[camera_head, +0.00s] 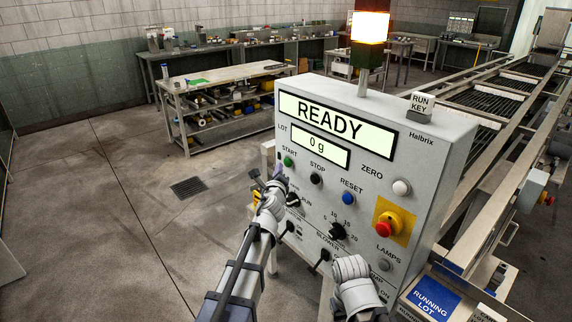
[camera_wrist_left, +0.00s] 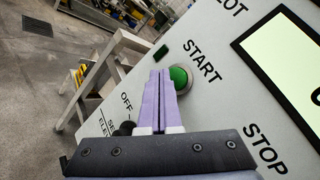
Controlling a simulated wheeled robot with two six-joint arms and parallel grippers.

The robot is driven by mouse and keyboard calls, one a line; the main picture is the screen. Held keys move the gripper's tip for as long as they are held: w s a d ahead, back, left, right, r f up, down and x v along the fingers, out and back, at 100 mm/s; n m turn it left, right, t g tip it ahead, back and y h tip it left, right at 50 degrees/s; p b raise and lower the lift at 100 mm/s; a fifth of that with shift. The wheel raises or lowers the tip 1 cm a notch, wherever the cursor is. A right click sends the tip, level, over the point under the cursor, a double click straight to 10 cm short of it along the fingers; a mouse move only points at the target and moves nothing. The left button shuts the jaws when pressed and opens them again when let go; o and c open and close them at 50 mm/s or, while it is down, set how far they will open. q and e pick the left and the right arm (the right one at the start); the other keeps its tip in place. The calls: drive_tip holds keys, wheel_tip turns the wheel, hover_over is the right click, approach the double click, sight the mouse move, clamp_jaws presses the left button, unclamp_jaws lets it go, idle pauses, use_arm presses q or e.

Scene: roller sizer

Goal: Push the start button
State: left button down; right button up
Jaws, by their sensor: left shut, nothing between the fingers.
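The green START button (camera_head: 288,161) is on the left side of the grey control panel (camera_head: 262,118), under the lit READY display (camera_head: 330,119). My left gripper (camera_head: 279,176) is shut and empty, just below and left of the button in the head view. In the left wrist view, its purple fingertips (camera_wrist_left: 160,73) overlap the left edge of the green button (camera_wrist_left: 181,76). I cannot tell whether they touch it. Part of my right arm shows low in front of the panel in the head view, but its fingers do not show.
A black STOP button (camera_head: 316,179), a blue RESET button (camera_head: 348,198) and a red emergency stop (camera_head: 387,225) are nearby. Black selector knobs (camera_head: 338,231) sit lower on the panel. A lit lamp (camera_head: 370,28) stands on top. The floor to the left is clear.

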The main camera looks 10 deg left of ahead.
use_arm(q)
drive_tip(key=shift+w+d, duration=0.1)
drive_tip(key=shift+w, duration=0.05)
drive_tip(key=shift+w+d, duration=0.2)
drive_tip(key=shift+w, duration=0.05)
drive_tip(key=shift+w+d, duration=0.3)
drive_tip(key=shift+w, duration=0.05)
idle(1.4)
drive_tip(key=shift+s+a, duration=0.55)
drive_tip(key=shift+s, duration=0.2)
drive_tip(key=shift+s+a, duration=0.8)
drive_tip(key=shift+s, duration=0.2)
drive_tip(key=shift+s+a, duration=0.75)
drive_tip(key=shift+s, duration=0.2)
